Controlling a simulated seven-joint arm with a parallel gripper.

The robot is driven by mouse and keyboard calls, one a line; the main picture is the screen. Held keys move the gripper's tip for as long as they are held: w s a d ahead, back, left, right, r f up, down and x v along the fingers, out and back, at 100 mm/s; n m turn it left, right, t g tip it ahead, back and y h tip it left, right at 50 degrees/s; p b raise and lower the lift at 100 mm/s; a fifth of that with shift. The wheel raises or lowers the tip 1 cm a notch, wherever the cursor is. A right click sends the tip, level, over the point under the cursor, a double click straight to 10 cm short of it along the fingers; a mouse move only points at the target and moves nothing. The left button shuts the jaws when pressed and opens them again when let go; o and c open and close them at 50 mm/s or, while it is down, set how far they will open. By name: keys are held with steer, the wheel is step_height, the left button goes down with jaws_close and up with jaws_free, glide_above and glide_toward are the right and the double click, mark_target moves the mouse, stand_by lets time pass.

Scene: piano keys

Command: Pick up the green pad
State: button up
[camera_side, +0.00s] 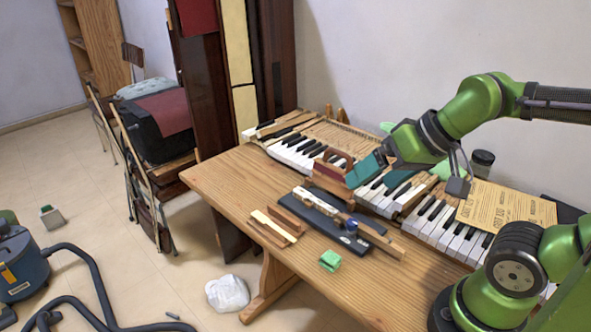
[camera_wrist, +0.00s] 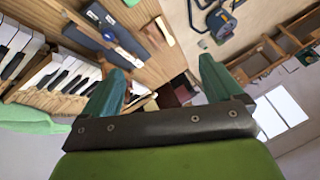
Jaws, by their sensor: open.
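The green pad (camera_side: 330,260) is a small bright green block lying on the wooden table near its front edge. In the wrist view only a bit of green, likely this pad (camera_wrist: 131,3), shows at the top edge. My gripper (camera_side: 378,172) has teal fingers and hangs over the piano keys, behind and to the right of the pad. In the wrist view my gripper (camera_wrist: 163,76) has its two fingers wide apart with nothing between them. The pad is well apart from the fingers.
The piano keyboard (camera_side: 300,152) runs along the table's back. Bare table (camera_side: 370,290) surrounds the pad's right side. A printed sheet (camera_side: 510,212) lies at right.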

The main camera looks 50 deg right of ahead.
steer(key=shift+d+r, duration=0.15)
steer(key=shift+r, duration=0.1)
steer(key=c, duration=0.4)
steer(key=shift+c, duration=0.2)
steer(key=n+g+h, duration=0.2)
steer(key=n+g, duration=0.1)
steer(key=g, duration=0.3)
glide_above(331, 257)
step_height(331, 257, down, 7)
steer(key=n, duration=0.1)
steer(key=shift+g, duration=0.4)
steer(key=f, duration=1.1)
steer(key=shift+d, duration=0.3)
steer(key=shift+a+f, duration=0.15)
steer(key=shift+f, duration=1.2)
steer(key=shift+a+f, duration=0.15)
steer(key=shift+f, duration=1.15)
